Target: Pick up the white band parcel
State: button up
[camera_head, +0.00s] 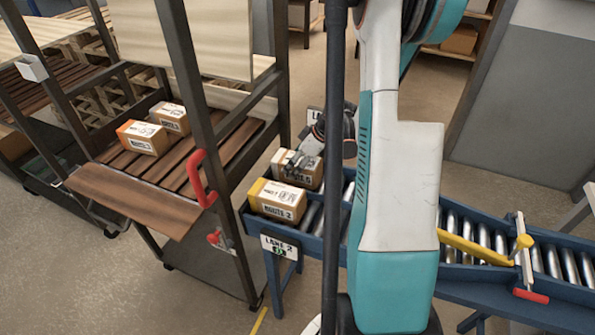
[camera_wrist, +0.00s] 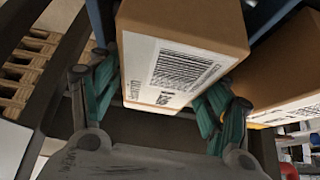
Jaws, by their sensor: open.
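The white band parcel (camera_head: 306,181) is a brown carton with a white label, on the roller conveyor behind another parcel. In the wrist view the carton (camera_wrist: 190,25), with its white barcode label, lies between the two teal fingers. My gripper (camera_head: 296,160) is open at this parcel in the head view. In the wrist view my gripper (camera_wrist: 157,85) has one finger on each side of the carton. I cannot tell whether either finger touches it. My arm hides part of the conveyor behind it.
A yellow-banded parcel (camera_head: 278,201) sits close in front on the conveyor (camera_head: 309,219); its carton (camera_wrist: 287,75) shows close to the right finger. An orange-banded parcel (camera_head: 143,137) and another parcel (camera_head: 170,117) rest on the slatted cart (camera_head: 130,199) at left.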

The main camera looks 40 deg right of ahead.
jog(key=shift+b+x, duration=0.65)
jog(key=shift+x, duration=1.15)
jog(key=shift+f, duration=0.2)
jog(key=shift+c, duration=0.6)
jog(key=c, duration=0.8)
jog(key=shift+c, duration=0.2)
